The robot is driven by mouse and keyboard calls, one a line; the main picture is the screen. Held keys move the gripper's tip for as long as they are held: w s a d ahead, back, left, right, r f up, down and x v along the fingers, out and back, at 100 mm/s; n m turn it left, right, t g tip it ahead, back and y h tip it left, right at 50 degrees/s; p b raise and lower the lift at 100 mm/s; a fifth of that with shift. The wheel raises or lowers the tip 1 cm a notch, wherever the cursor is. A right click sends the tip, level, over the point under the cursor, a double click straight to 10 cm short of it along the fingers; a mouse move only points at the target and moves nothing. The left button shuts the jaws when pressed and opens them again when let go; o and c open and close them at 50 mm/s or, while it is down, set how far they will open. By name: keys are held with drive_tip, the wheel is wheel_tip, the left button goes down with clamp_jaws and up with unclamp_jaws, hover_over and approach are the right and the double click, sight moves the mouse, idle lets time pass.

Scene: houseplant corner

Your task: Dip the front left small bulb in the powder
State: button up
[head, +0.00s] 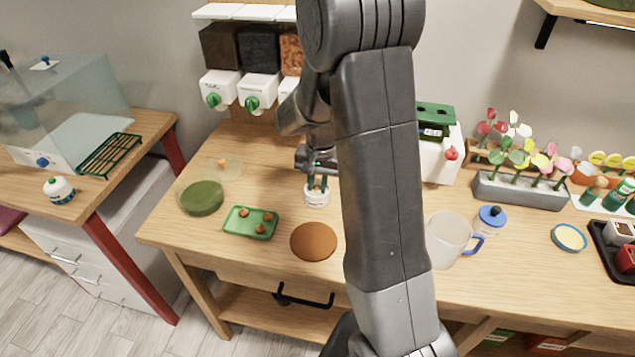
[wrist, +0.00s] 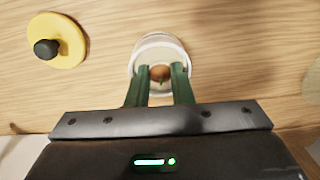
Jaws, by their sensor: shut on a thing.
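My gripper (wrist: 160,75) is shut on a small brown bulb (wrist: 160,73), held between its green fingers. In the wrist view the bulb sits in front of the mouth of a round white pot (wrist: 148,46) with pale contents. In the head view my gripper (head: 318,183) is low over the same white pot (head: 317,197), its fingertips at the pot's mouth. I cannot tell whether the bulb touches the powder. A green tray (head: 234,232) to the left holds three small brown bulbs (head: 260,229); its front left spot looks bare.
A brown round mat (head: 314,241) lies in front of the pot. A green round dish (head: 202,197) is left of the tray. A yellow disc with a dark knob (wrist: 46,49) is near the pot.

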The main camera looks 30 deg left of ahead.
sight(317, 185)
drive_tip(key=shift+r, duration=0.1)
drive_tip(key=shift+r+p, duration=2.45)
drive_tip(key=shift+r, duration=1)
drive_tip(key=shift+s+f, duration=0.1)
